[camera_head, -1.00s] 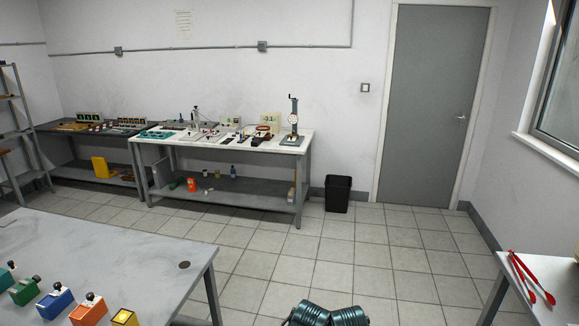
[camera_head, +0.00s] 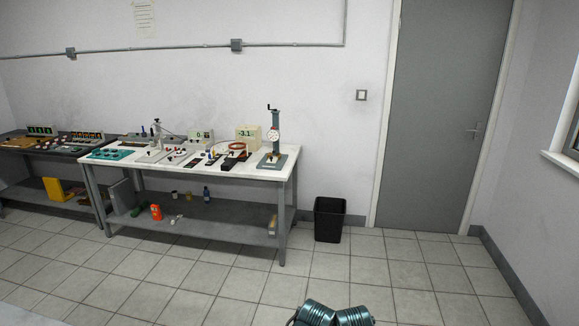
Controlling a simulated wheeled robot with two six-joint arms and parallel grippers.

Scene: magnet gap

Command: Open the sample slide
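A white-topped bench (camera_head: 223,169) stands against the far wall and carries several small instruments. A green stand with a round dial (camera_head: 273,140) is at its right end. A beige box with a numeric display (camera_head: 248,137) and a reddish-brown coil-like part (camera_head: 237,147) are beside it. I cannot tell the sample slide apart from the small parts on the bench at this distance. Two teal cylindrical parts of mine show at the bottom edge. Neither gripper is in view.
A black bin (camera_head: 329,219) stands on the floor right of the bench. A darker bench (camera_head: 50,150) with more devices is at the left. A grey door (camera_head: 435,115) is at the right. The tiled floor (camera_head: 300,290) before the bench is clear.

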